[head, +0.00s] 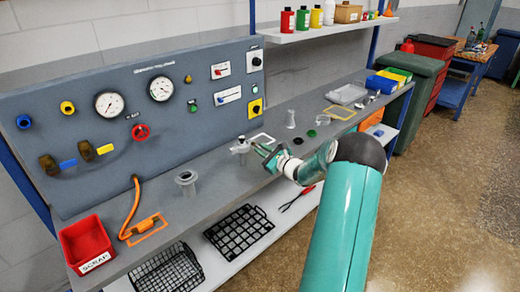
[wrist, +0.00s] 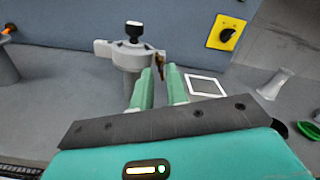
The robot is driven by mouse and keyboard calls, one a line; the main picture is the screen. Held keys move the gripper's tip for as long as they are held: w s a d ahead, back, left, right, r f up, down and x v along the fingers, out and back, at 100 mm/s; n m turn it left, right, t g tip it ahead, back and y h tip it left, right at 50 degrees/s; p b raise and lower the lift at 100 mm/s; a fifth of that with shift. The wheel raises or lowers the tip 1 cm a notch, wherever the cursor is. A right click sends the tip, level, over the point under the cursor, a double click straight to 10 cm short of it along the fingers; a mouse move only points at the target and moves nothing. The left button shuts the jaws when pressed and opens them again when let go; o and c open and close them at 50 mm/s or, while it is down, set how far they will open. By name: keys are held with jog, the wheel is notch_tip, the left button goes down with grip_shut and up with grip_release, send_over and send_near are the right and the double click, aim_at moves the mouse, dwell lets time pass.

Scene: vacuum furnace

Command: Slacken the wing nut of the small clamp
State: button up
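The small clamp (head: 241,146) is on a short grey metal fitting on the bench. In the wrist view the fitting (wrist: 128,58) stands upright with a flat tab to its left and a black knob with a white top (wrist: 134,31) above. A small brownish piece (wrist: 160,66), which looks like the wing nut, is at the clamp's right side. My gripper (wrist: 160,72) points at it with its two green fingers apart, one tip on either side of its lower end. I cannot tell whether they touch it. In the head view my gripper (head: 263,148) is just right of the fitting.
The blue-grey gauge panel (head: 150,110) rises close behind the clamp. A white outlined square (head: 262,139) and a clear funnel-like piece (head: 291,119) are to the right. A grey flanged cylinder (head: 187,183) and a red scrap bin (head: 86,244) stand to the left.

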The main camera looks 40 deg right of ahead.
jog(key=shift+w, duration=0.8)
grip_shut()
jog(key=shift+n, duration=0.4)
jog(key=n, duration=1.2)
jog(key=shift+n, duration=0.3)
